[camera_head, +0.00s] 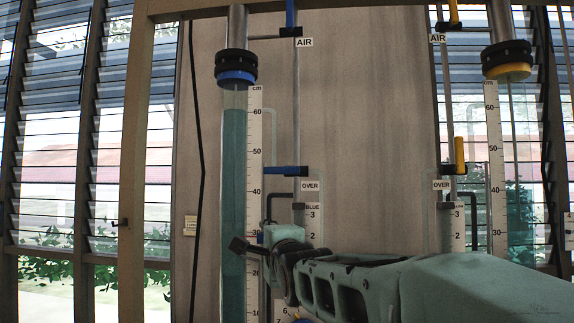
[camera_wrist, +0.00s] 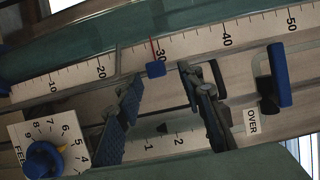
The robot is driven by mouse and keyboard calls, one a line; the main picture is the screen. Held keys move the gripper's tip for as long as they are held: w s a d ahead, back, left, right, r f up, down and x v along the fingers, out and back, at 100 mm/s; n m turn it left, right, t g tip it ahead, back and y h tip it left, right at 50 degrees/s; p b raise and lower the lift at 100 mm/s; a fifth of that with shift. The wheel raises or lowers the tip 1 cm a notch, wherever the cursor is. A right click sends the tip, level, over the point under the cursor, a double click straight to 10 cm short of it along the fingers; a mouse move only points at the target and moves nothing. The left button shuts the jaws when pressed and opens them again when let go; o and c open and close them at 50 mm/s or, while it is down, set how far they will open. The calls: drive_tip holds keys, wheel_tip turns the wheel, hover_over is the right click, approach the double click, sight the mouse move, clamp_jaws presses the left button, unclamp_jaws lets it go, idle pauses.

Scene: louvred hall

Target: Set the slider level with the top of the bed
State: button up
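The left column (camera_head: 233,200) has a blue collar and a teal fill. The fill's top edge shows in the head view a little above the 60 mark of the white cm scale (camera_head: 254,175). In the wrist view a small blue slider (camera_wrist: 156,69) with a red pointer line sits on the scale's edge, close to 30. My gripper (camera_wrist: 158,78) is open, with one finger on each side of the slider and a gap to both. I cannot tell whether the fingertips reach its depth.
A blue-handled valve (camera_head: 285,170) marked OVER stands right of the scale; it also shows in the wrist view (camera_wrist: 279,75). A blue FEED knob (camera_wrist: 43,160) is at lower left there. A second column (camera_head: 520,170) with a yellow collar stands right.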

drive_tip(key=s+d, duration=0.1)
drive_tip(key=s, duration=0.8)
drive_tip(key=shift+s+d+r, duration=0.2)
drive_tip(key=shift+d+r, duration=0.05)
drive_tip(key=shift+r, duration=0.2)
idle(0.6)
